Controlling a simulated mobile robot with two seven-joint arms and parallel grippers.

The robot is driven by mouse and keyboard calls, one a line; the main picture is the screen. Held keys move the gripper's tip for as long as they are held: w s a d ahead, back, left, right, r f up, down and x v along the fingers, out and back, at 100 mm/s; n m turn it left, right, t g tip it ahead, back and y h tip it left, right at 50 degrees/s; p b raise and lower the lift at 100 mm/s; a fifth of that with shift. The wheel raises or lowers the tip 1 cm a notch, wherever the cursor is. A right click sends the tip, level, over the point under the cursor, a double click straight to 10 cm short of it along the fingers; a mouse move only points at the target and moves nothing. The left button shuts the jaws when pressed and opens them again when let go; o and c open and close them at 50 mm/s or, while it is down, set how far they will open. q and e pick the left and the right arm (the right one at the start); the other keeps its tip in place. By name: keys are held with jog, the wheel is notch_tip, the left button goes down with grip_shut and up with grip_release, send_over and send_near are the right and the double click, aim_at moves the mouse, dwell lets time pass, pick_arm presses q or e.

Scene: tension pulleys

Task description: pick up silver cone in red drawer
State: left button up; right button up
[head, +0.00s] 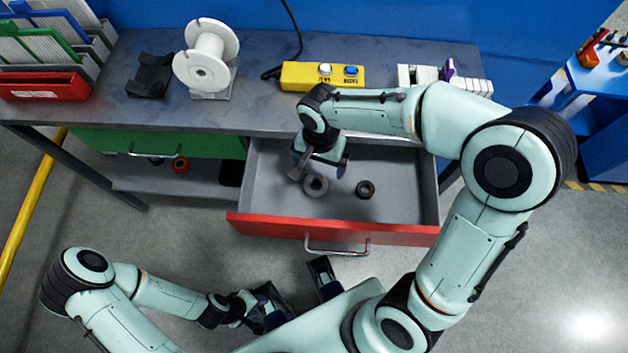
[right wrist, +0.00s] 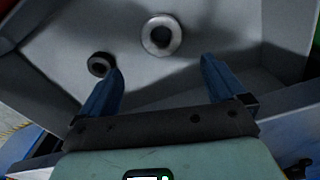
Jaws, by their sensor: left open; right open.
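The red drawer (head: 270,228) is pulled open below the bench top. In it lies a silver ring-shaped piece with a dark centre, the silver cone (head: 316,186). A smaller dark ring (head: 365,189) lies to its right in the head view. My right gripper (head: 320,167) is open and empty inside the drawer, just behind the silver cone. In the right wrist view the silver cone (right wrist: 161,36) is beyond and between the two blue fingertips, apart from them. The dark ring (right wrist: 101,65) is close by the left fingertip there. My left gripper (head: 295,295) is open and empty in front of the drawer.
A white spool (head: 205,62), a black holder (head: 150,75) and a yellow button box (head: 322,76) stand on the bench top. A green drawer (head: 110,142) is at the left. The drawer walls stand close around my right gripper.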

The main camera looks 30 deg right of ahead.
aim_at(315, 177)
jog(key=f, duration=0.3)
jog(key=f+b, duration=0.1)
jog(key=f, duration=0.5)
jog(key=shift+a, duration=0.35)
jog(key=shift+r, duration=0.1)
jog(key=c, duration=1.2)
jog(key=shift+c, duration=0.2)
jog(key=shift+r, duration=0.1)
